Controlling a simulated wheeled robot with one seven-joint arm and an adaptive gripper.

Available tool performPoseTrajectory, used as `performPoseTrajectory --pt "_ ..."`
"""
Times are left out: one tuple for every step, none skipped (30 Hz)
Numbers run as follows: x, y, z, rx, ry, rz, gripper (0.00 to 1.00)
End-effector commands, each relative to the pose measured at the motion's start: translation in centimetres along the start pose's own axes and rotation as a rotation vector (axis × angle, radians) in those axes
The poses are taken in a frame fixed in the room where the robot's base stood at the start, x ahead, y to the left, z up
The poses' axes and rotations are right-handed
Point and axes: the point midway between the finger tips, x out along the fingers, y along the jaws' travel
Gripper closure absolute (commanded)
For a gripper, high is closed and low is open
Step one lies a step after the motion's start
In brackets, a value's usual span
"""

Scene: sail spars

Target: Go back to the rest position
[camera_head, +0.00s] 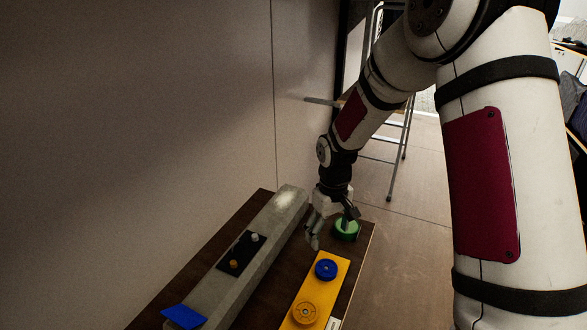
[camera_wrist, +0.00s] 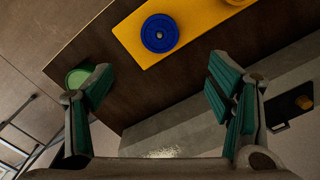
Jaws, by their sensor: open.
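My gripper (camera_head: 329,226) hangs pointing down over the far end of a dark wooden table. In the wrist view my gripper (camera_wrist: 158,90) is open, with two green-padded fingers wide apart and nothing between them. A yellow board (camera_head: 327,283) lies on the table, bearing a blue disc (camera_head: 326,269) and an orange disc (camera_head: 305,313). The blue disc also shows in the wrist view (camera_wrist: 160,33). A green round piece (camera_head: 346,230) stands at the table's far right corner, partly behind my gripper; in the wrist view it is partly hidden by the left finger.
A long grey beam (camera_head: 262,243) lies along the table's left side, with a black plate (camera_head: 238,257) holding small knobs and a blue piece (camera_head: 184,317) at its near end. A wall rises at left. A metal ladder (camera_head: 400,150) stands behind. Floor right of the table looks clear.

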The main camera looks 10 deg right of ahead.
Motion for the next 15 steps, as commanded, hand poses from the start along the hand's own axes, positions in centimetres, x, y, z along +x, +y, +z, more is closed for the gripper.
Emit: performPoseTrajectory --pt "-0.3 0.0 0.0 0.001 0.002 0.002 0.26" --pt "-0.6 0.0 0.1 0.003 0.004 0.005 0.26" --pt "-1.2 0.0 0.2 0.006 0.009 0.010 0.26" --pt "-1.8 0.0 0.4 0.009 0.013 0.015 0.26" --pt "-2.6 0.1 0.6 0.013 0.019 0.021 0.26" --pt "-3.9 0.1 0.9 0.020 0.029 0.031 0.26" --pt "-4.9 0.0 1.3 0.027 0.037 0.039 0.26" --pt "-6.0 0.0 1.7 0.034 0.045 0.047 0.26" --pt "-7.5 -0.1 2.3 0.046 0.057 0.057 0.26" --pt "-8.7 -0.2 2.8 0.054 0.068 0.065 0.26" --pt "-9.8 -0.3 3.3 0.063 0.077 0.073 0.26" --pt "-11.2 -0.5 4.1 0.075 0.089 0.082 0.26" --pt "-12.2 -0.6 4.7 0.085 0.100 0.088 0.26" --pt "-13.2 -0.7 5.3 0.095 0.110 0.094 0.26" --pt "-14.4 -0.9 6.2 0.107 0.122 0.100 0.26"
